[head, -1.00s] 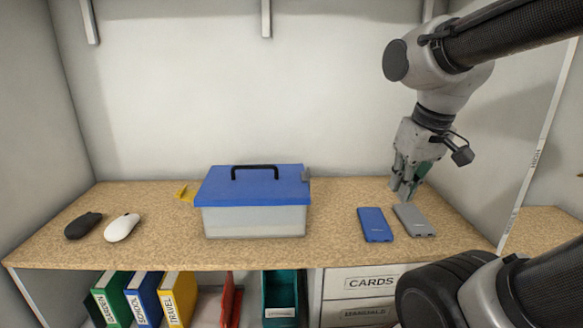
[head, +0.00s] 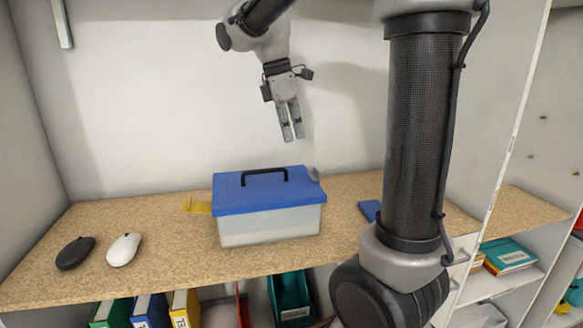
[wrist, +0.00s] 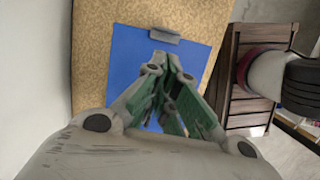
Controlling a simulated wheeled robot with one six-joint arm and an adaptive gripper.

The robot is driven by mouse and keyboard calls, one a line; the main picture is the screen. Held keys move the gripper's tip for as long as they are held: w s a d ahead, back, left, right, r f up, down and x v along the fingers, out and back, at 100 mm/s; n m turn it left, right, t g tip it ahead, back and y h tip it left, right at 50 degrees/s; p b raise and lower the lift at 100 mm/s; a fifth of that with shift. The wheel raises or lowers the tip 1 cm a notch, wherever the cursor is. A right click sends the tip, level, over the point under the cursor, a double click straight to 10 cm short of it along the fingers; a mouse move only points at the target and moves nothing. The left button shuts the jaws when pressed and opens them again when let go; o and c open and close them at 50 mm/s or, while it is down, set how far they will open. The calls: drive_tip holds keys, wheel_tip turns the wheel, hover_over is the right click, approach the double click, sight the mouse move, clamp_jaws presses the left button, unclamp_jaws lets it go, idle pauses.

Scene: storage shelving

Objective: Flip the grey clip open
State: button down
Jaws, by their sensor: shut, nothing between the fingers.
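A clear box (head: 270,228) with a blue lid (head: 235,197) and black handle stands on the wooden shelf. The grey clip (head: 313,174) is at the lid's right end; it also shows in the wrist view (wrist: 165,36) at the edge of the blue lid. In the head view I cannot tell its exact angle. A yellow clip (head: 197,206) sticks outward at the box's left end. My gripper (head: 292,138) points down above the back right of the box, apart from lid and clip. Its fingers are together and empty; in the wrist view they partly cover the lid.
A black mouse (head: 75,253) and a white mouse (head: 124,249) lie on the left. A blue power bank (head: 369,209) lies right of the box, partly hidden behind my arm. Binders and a teal bin (head: 292,300) stand below. The back wall is close behind the box.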

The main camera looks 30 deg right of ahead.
sight(306, 179)
drive_tip(key=shift+s+n, duration=0.1)
drive_tip(key=shift+n, duration=0.3)
drive_tip(key=shift+f, duration=0.1)
drive_tip(key=x, duration=0.9)
drive_tip(key=shift+d+f, duration=0.1)
drive_tip(key=shift+f, duration=0.3)
